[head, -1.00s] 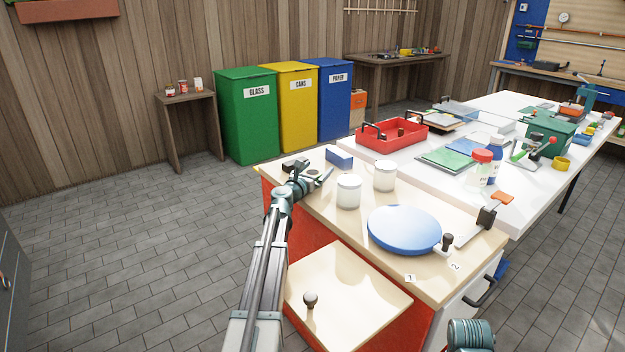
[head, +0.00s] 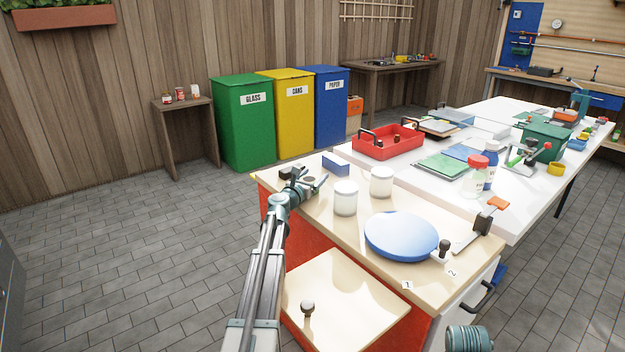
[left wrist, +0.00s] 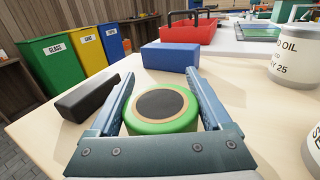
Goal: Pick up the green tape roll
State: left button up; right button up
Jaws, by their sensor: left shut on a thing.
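The green tape roll (left wrist: 163,124) lies flat on the light wooden bench top in the left wrist view, with a tan ring and a dark centre on top. My left gripper (left wrist: 162,105) is around it, one finger on each side, shut on the roll. In the head view my left gripper (head: 308,184) is at the bench's far left corner, and the roll (head: 309,179) is mostly hidden by it. Whether the roll is lifted off the surface cannot be told. My right gripper is not in view; only part of my right arm shows at the bottom.
A blue block (left wrist: 171,56) stands just beyond the roll, and a black block (left wrist: 88,97) lies close on the left. White jars (head: 345,198) and a blue round plate (head: 400,237) are to the right. A red tray (head: 388,143) sits farther back.

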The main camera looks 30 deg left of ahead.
aim_at(313, 176)
pick_arm(q)
jog(key=shift+r, duration=0.15)
notch_tip(313, 176, up, 2)
jog(key=shift+r+p, duration=0.15)
jog(key=shift+p, duration=1.1)
jog(key=shift+s+d+r+p, duration=0.2)
jog(key=shift+s+r+p, duration=0.3)
jog(key=shift+r+p, duration=0.1)
jog(key=s+d, duration=0.1)
jog(key=s, duration=0.3)
jog(key=s+d, duration=0.2)
jog(key=s, duration=0.3)
jog(key=s+d+r+p, duration=0.1)
jog(key=s+d, duration=0.1)
jog(key=s, duration=0.2)
jog(key=shift+s, duration=0.6)
